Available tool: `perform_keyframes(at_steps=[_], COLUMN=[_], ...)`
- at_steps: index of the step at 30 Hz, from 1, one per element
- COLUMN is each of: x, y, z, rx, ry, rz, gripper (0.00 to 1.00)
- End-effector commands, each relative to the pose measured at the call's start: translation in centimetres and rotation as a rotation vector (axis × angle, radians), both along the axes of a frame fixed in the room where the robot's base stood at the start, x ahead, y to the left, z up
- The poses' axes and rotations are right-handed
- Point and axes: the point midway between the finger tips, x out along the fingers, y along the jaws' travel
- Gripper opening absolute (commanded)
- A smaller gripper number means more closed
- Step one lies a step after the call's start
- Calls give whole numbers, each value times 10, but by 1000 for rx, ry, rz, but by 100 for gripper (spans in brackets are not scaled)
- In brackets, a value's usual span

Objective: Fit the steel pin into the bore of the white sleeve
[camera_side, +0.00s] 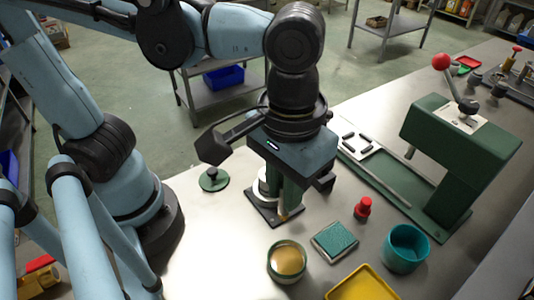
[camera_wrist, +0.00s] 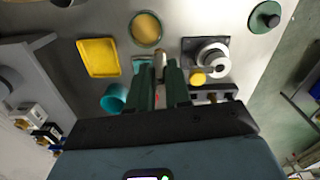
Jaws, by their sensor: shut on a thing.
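The white sleeve (camera_wrist: 213,57) stands on a dark square plate (camera_wrist: 188,43) in the wrist view, with a small brass-coloured knob (camera_wrist: 198,78) beside it. In the side view the sleeve (camera_side: 260,188) is partly hidden behind my gripper, and the plate (camera_side: 262,214) shows below. My gripper (camera_wrist: 161,72) points down, its green fingers shut on the steel pin (camera_wrist: 160,62). The pin shows as a short light piece between the fingertips, left of the sleeve in the wrist view and apart from it there.
A round tin (camera_side: 287,262), teal pad (camera_side: 334,240), teal cup (camera_side: 405,248), yellow tray (camera_side: 362,285) and red-topped piece (camera_side: 363,208) stand nearby. A green lever press (camera_side: 455,150) stands at right. A green knobbed disc (camera_side: 214,180) lies left of the sleeve.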

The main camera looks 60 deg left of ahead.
Motion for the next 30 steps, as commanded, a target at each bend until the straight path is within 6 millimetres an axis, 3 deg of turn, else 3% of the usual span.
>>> perform_keyframes(at_steps=[1, 6, 13, 30], x=[-13, -44, -57, 37], y=[-7, -20, -25, 13], z=[-2, -6, -11, -71], rx=[0, 0, 0, 0], ry=[0, -1, -1, -1], rz=[-2, 27, 50, 55], gripper=[0, 0, 0, 0])
